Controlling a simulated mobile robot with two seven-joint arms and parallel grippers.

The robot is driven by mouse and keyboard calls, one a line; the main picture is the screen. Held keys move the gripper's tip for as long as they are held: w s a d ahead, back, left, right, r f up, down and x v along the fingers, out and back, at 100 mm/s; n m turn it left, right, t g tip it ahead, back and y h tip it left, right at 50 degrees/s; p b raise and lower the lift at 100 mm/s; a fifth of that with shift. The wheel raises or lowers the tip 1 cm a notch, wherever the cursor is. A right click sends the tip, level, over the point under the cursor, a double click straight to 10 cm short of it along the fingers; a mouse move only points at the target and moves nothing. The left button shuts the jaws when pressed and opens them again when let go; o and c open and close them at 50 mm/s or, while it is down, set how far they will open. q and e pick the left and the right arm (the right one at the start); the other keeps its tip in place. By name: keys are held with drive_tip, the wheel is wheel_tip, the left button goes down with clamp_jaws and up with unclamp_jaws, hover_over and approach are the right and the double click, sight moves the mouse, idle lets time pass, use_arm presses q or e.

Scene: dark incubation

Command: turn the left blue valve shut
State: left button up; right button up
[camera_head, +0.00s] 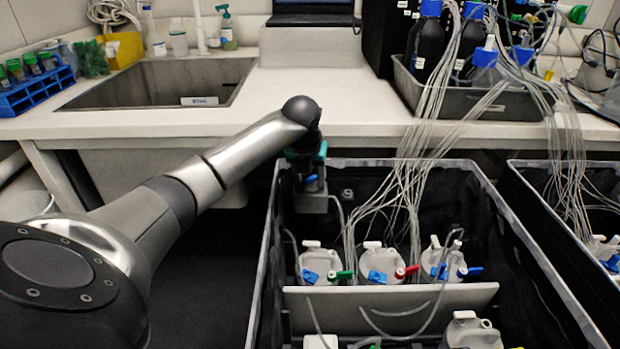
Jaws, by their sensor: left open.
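My left gripper (307,160) is at the back left corner inside the large black bin, pointing down, with its teal fingertips apart. A small blue valve handle (311,179) shows right at the fingertips, above a grey block (314,204); I cannot tell whether the fingers touch it. Other blue valve pieces are on the white-capped bottles in the bin: one on the left bottle (310,277), beside a green handle (343,275), and one on the middle bottle (377,277), beside a red handle (405,271). My right gripper is not in view.
Many thin clear tubes (420,150) hang from the blue-capped bottles (431,40) on the bench into the bin. A light divider (400,297) crosses the bin. A sink (160,85) and a blue tube rack (38,90) are at left. A second bin (560,170) stands at right.

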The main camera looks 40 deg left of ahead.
use_arm(q)
clamp_jaws()
idle(0.3)
idle(0.3)
